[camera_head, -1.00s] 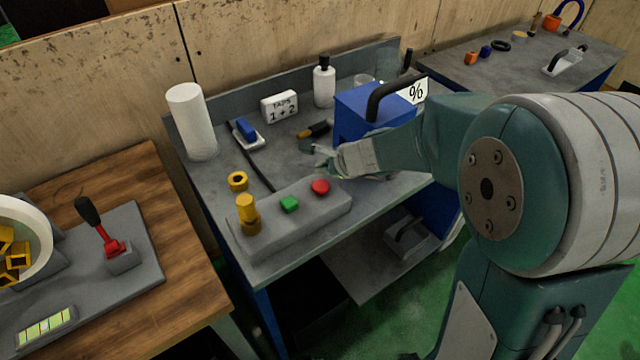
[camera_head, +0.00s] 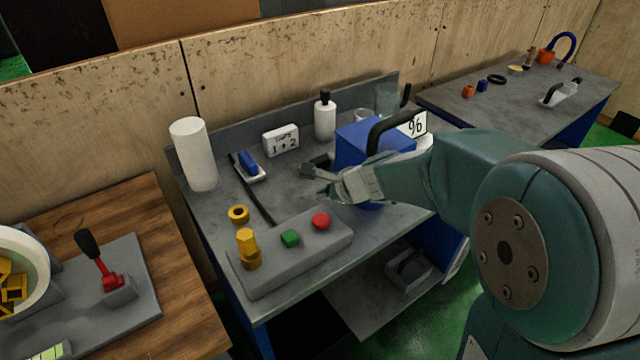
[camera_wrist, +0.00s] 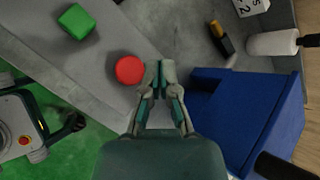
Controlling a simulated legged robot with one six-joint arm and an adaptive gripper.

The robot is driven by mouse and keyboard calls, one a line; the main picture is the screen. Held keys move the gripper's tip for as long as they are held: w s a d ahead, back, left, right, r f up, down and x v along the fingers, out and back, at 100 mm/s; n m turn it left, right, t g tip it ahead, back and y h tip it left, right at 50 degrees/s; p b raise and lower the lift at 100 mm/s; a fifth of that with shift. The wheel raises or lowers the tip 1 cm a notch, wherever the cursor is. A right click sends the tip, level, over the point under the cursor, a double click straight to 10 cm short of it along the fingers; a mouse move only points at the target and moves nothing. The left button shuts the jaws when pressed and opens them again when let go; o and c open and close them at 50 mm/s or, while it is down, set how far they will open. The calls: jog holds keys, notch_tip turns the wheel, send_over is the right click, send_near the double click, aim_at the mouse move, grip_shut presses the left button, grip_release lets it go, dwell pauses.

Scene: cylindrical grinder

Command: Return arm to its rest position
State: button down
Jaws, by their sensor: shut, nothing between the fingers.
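My gripper (camera_head: 325,181) is at the end of my green arm, above the grey workbench, just left of the blue box (camera_head: 361,148) with a black handle and a % sign. In the wrist view its two fingers (camera_wrist: 160,70) are together with nothing between them. They point between the red button (camera_wrist: 130,70) and the blue box (camera_wrist: 245,115). The red button (camera_head: 321,221) and green button (camera_head: 290,238) sit on a grey control panel (camera_head: 300,262) in front of my gripper. I cannot tell whether my gripper touches the box.
A white cylinder (camera_head: 194,155), a "1 + 2" sign (camera_head: 281,140) and a white bottle (camera_head: 325,117) stand along the bench's back. A yellow knob (camera_head: 247,247) is on the panel. A wooden table (camera_head: 185,270) with a red lever (camera_head: 112,281) is at left. Another bench (camera_head: 510,100) is at right.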

jog(key=s+d+r+n+h, duration=0.2)
jog(key=s+d+r+n, duration=0.1)
jog(key=s+n, duration=0.3)
jog(key=s+d+r+n+h, duration=0.2)
jog(key=s+d+n, duration=0.4)
jog(key=s, duration=0.5)
jog(key=s+d+r+n+h, duration=0.2)
jog(key=s+d+r+n, duration=0.2)
jog(key=s, duration=0.4)
jog(key=shift+s+d+n+g+h, duration=0.25)
jog(key=shift+d+n+g, duration=0.2)
jog(key=shift+n, duration=0.45)
